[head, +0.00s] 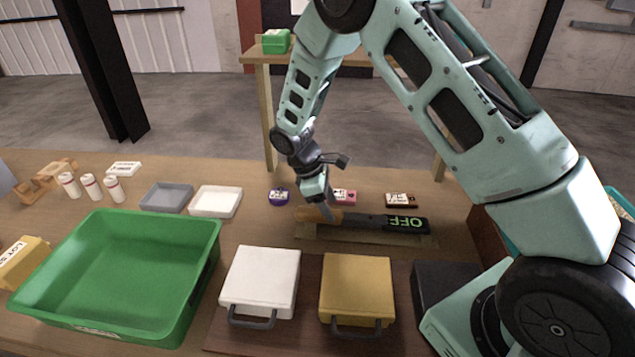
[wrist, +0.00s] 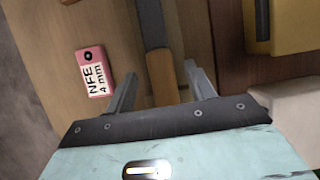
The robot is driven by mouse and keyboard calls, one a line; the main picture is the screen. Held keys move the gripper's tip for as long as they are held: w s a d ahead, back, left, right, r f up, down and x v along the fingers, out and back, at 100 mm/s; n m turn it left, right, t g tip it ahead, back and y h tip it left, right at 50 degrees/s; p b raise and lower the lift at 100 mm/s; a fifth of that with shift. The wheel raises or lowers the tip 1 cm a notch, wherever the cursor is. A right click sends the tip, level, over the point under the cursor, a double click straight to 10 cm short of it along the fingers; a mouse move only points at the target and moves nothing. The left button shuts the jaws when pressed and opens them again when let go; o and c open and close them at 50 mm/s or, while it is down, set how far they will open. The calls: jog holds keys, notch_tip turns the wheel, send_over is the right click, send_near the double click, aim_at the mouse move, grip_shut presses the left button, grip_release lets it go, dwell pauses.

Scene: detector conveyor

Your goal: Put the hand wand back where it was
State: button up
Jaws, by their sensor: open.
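The hand wand (head: 385,221) has a black body with green OFF lettering and an orange-brown handle. In the head view it lies lengthwise along a low wooden rest (head: 350,238), handle to the left. I cannot tell exactly how it sits in the rest. My gripper (head: 328,208) is at the handle end, pointing down. In the wrist view the brown handle (wrist: 161,72) shows between the two spread fingers of my gripper (wrist: 163,85), with a gap on each side. The gripper is open and hides part of the handle in the head view.
White (head: 262,275) and yellow (head: 357,280) cases lie in front. A green tray (head: 120,265) stands left.

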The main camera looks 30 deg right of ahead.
jog(key=b+v, duration=0.2)
jog(key=v, duration=0.8)
jog(key=s+a+r+m+t+y, duration=0.1)
jog(key=s+a+r+y, duration=0.35)
jog(key=s+a, duration=0.85)
jog(key=s+a+r+m+t, duration=0.1)
jog(key=s+r+m, duration=0.1)
jog(key=s, duration=1.5)
jog(key=shift+s+t, duration=0.3)
jog(key=shift+s, duration=0.1)
